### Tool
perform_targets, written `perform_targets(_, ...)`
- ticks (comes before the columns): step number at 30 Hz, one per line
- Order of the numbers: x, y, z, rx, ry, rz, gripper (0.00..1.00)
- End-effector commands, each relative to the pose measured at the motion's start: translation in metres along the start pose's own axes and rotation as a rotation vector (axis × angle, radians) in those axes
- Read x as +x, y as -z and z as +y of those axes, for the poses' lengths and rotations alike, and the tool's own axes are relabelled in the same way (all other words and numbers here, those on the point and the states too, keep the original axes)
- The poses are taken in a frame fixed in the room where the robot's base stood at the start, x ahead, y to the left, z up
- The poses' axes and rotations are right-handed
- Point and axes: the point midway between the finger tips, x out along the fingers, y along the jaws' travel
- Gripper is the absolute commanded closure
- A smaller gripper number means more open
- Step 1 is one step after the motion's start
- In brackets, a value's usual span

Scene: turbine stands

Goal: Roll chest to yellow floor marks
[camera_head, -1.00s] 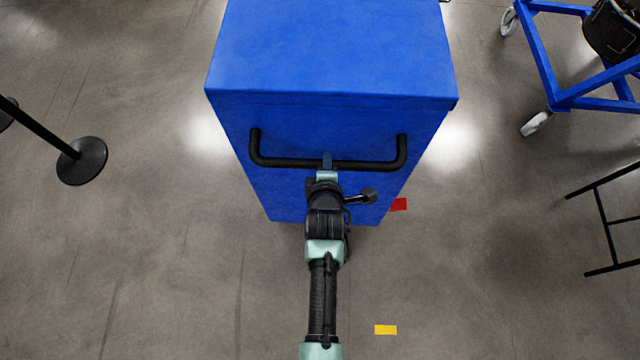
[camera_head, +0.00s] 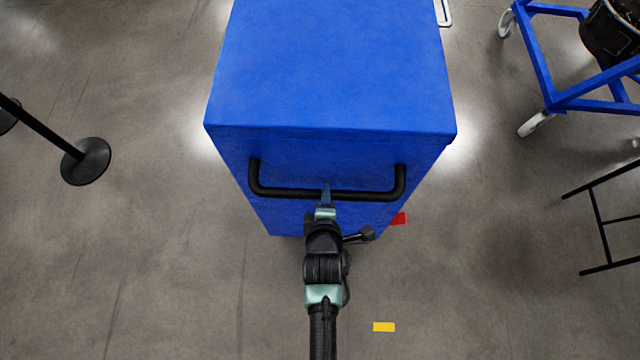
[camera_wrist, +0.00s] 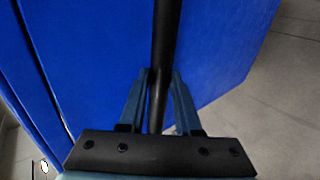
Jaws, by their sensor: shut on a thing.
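The blue chest (camera_head: 330,75) stands upright in the upper middle of the head view, with a black bar handle (camera_head: 375,196) across its near face. My gripper (camera_head: 326,190) is at the middle of the handle. In the wrist view its two fingers (camera_wrist: 160,85) lie on either side of the black handle bar (camera_wrist: 166,40), shut on it, with the blue chest face (camera_wrist: 85,60) behind. One yellow floor mark (camera_head: 384,327) lies on the floor in front of the chest, to the right of my arm. The chest's wheels are not visible.
A red floor mark (camera_head: 398,219) lies beside the chest's lower right edge. A blue wheeled frame (camera_head: 545,70) stands at upper right, and a black stand (camera_head: 600,225) at right. A post with a round black base (camera_head: 86,161) is at left. The near floor is open.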

Motion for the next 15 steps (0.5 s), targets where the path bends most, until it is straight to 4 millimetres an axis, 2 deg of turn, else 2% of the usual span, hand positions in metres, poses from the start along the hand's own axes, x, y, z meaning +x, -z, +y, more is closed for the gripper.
perform_targets(1,-0.005,-0.001,-0.011,-0.002,0.021,-0.001,1.0)
perform_targets(15,-0.042,0.0,-0.042,-0.001,0.022,-0.001,1.0)
